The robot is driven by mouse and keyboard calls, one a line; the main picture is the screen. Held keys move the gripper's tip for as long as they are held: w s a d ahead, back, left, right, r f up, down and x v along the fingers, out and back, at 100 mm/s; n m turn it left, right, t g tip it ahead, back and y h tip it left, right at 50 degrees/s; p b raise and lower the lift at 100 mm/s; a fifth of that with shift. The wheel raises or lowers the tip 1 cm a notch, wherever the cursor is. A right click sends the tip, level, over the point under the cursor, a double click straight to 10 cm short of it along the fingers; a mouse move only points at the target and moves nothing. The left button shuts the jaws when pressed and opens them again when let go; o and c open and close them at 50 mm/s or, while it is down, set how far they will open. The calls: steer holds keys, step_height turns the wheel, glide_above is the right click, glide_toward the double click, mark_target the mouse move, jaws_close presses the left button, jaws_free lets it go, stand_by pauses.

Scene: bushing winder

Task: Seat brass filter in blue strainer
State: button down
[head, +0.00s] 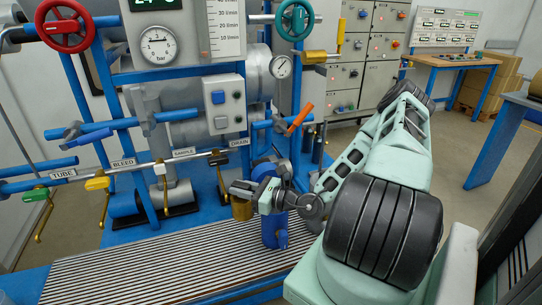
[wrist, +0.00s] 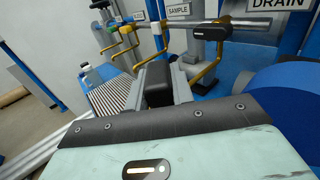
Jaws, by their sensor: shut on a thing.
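My gripper (head: 240,188) is shut and holds the brass filter (head: 241,209), a short brass cylinder hanging below the fingers. In the wrist view my gripper (wrist: 160,86) has a dark block between its fingers; the brass part is hidden there. The blue strainer (head: 272,230) is the upright blue body just right of the filter, partly behind my wrist.
A pipe with tags and small valves runs at left, with a yellow handle (head: 97,183), a green handle (head: 36,194) and a black DRAIN handle (head: 218,158). An orange lever (head: 300,118) stands above the strainer.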

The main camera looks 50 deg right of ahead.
steer(key=s+d+r+n+y+p, duration=0.1)
steer(key=s+d+r, duration=0.1)
steer(key=d, duration=0.2)
steer(key=s+d+r+n+g+y+p, duration=0.1)
steer(key=s+d+r+p, duration=0.1)
steer(key=d, duration=0.3)
steer(key=shift+s+d+r+y, duration=0.15)
steer(key=shift+s+r+y, duration=0.25)
steer(key=shift+s+r, duration=0.25)
steer(key=shift+w, duration=0.1)
steer(key=shift+p, duration=0.4)
step_height(320, 180, down, 13)
steer(key=b, duration=0.7)
steer(key=shift+r, duration=0.15)
steer(key=shift+f+b, duration=0.35)
steer(key=shift+f, duration=0.05)
steer(key=c, duration=1.1)
jaws_free()
steer(key=shift+r, duration=0.1)
